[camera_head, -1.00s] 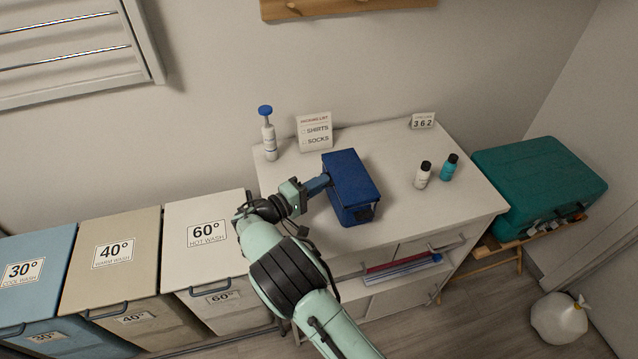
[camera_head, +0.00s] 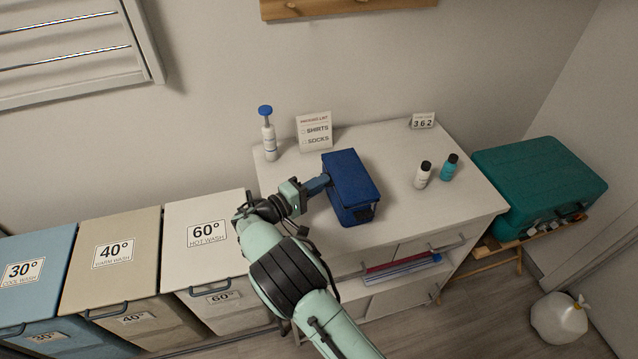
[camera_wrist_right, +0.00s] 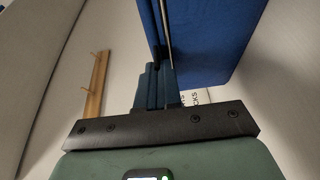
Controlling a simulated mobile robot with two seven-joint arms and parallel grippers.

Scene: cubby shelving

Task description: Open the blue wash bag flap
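The blue wash bag (camera_head: 350,185) stands on the white cabinet top with its lid closed down. My right gripper (camera_head: 319,184) is at the bag's left side, its fingertips touching or very near the upper edge. In the right wrist view the dark blue fingers (camera_wrist_right: 157,88) look close together, just under the bag (camera_wrist_right: 210,40). A narrow dark seam runs along the bag there. I cannot tell whether any of the flap is between the fingers. My left gripper is out of view.
A white pump bottle (camera_head: 269,138) and a checklist card (camera_head: 314,131) stand behind the bag. A white bottle (camera_head: 422,175) and a teal bottle (camera_head: 449,167) stand to its right. Laundry bins (camera_head: 185,270) line the left. A teal case (camera_head: 540,180) sits at right.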

